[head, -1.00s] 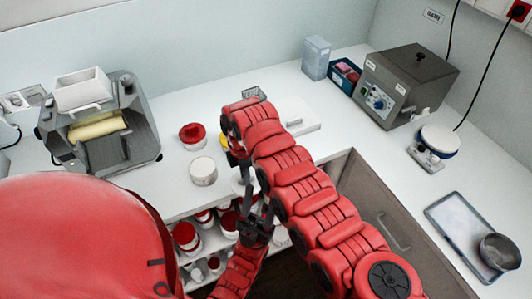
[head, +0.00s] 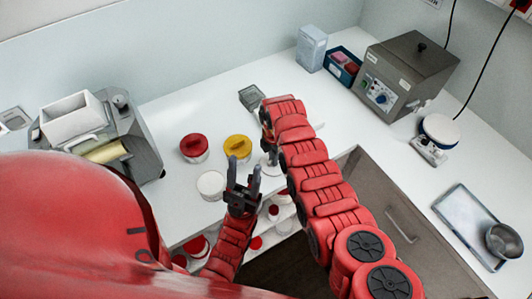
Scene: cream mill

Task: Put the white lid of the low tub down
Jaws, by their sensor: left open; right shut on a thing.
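A low white tub (head: 211,185) stands near the counter's front edge. My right gripper (head: 269,152) points down to the right of it, partly hidden by my own arm. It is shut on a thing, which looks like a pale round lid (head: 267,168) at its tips. I cannot tell whether that lid touches the counter. My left gripper (head: 243,184) is open and empty between the tub and the lid, with its fingers pointing up in the picture.
A red-lidded tub (head: 194,148) and a yellow-lidded tub (head: 238,147) stand behind the white tub. A small grey dish (head: 251,97) lies farther back. A machine (head: 100,130) stands at left, a grey heated box (head: 405,75) at right. Shelves below hold several tubs.

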